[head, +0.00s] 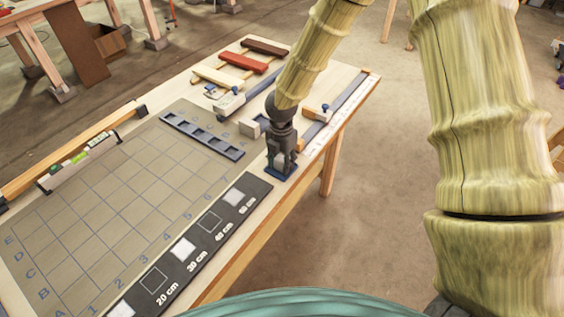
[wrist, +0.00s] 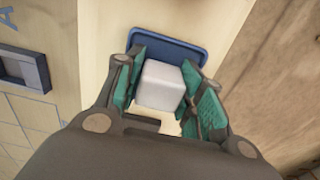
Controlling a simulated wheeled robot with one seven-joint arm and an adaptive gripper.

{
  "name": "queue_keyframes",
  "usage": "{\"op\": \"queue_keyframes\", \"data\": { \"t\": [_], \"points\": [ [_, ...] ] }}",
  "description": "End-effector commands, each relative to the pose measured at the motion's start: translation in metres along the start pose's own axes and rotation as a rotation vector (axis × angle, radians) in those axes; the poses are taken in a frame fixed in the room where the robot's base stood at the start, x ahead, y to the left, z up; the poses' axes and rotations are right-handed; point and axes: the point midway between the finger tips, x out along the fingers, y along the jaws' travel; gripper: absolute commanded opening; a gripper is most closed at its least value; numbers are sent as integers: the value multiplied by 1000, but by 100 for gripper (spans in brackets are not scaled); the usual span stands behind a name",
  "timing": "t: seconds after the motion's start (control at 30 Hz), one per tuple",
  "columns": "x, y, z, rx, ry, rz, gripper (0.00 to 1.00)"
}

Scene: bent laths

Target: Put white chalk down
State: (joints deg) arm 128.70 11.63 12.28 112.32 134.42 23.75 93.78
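The white chalk (wrist: 160,86) is a pale block between the two green finger pads of my gripper (wrist: 163,88) in the wrist view. The pads sit close against its sides, and the gripper looks shut on it. A small blue tray (wrist: 168,42) lies directly under or behind the chalk. In the head view my gripper (head: 281,166) points down over the same blue tray (head: 283,173), near the table's right edge. The fingers hide the chalk there. I cannot tell whether the chalk touches the tray.
A gridded mat (head: 120,180) fills the left of the table (head: 230,272). A dark slotted strip (head: 202,137) lies on the mat's far side, and a black board (head: 172,270) with white squares runs along the near edge. Coloured laths (head: 243,62) and clamps lie at the back.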

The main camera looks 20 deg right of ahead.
Motion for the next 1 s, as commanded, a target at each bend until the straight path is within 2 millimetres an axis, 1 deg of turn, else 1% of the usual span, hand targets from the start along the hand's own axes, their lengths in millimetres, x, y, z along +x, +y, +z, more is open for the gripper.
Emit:
{"op": "queue_keyframes", "data": {
  "t": [0.03,0.1,0.57,0.77,1.0],
  "points": [
    [4,-3,-2,0,4,-6,44],
    [5,-3,-2,0,4,-7,44],
    [4,-5,-3,-1,5,-10,44],
    [-11,-3,-2,-1,4,-6,44],
    [-46,-2,-1,0,3,-2,44]
  ]
}}
